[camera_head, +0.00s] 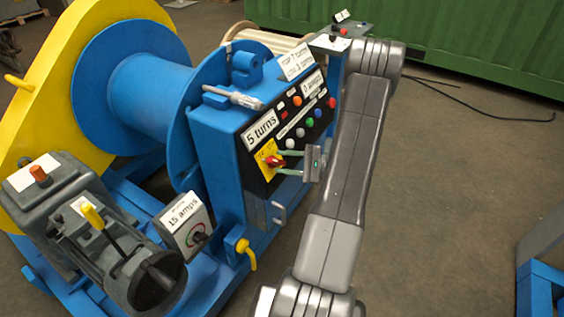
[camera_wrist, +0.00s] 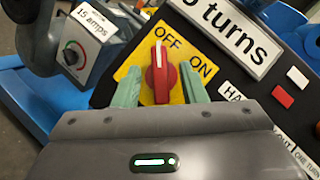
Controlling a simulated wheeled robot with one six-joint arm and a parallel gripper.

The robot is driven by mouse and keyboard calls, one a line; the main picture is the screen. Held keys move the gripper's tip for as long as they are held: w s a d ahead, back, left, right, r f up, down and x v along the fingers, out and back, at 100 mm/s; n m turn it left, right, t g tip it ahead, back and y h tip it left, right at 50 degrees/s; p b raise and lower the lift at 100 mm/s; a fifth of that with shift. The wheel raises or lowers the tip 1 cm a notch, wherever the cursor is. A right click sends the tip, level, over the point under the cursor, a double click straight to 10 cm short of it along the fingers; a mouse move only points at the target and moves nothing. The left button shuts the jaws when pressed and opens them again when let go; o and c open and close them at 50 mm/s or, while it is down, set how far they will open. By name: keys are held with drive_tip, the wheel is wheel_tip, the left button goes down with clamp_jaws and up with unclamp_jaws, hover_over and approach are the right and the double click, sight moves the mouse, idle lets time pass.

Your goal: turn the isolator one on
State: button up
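The isolator is a red rotary knob (camera_wrist: 160,74) on a yellow plate (camera_wrist: 128,72) marked OFF and ON. Its handle stands upright in the wrist view, with its white-marked end pointing up at OFF. ON is to its right. The knob also shows in the head view (camera_head: 274,162), at the lower left of the blue box's black panel. My gripper (camera_head: 281,162) is open, with one green finger on each side of the knob. In the wrist view the fingers (camera_wrist: 158,76) show gaps to the handle. Whether the tips touch the plate cannot be told.
The black panel carries a "5 turns" display (camera_head: 261,128), several coloured buttons and lamps. A "15 amps" box (camera_head: 184,222) and a yellow-handled valve (camera_head: 246,252) sit lower left. A screwdriver-like tool (camera_head: 234,97) lies on the box top. Open floor lies to the right.

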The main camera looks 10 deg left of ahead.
drive_tip(key=shift+a, duration=0.6)
clamp_jaws()
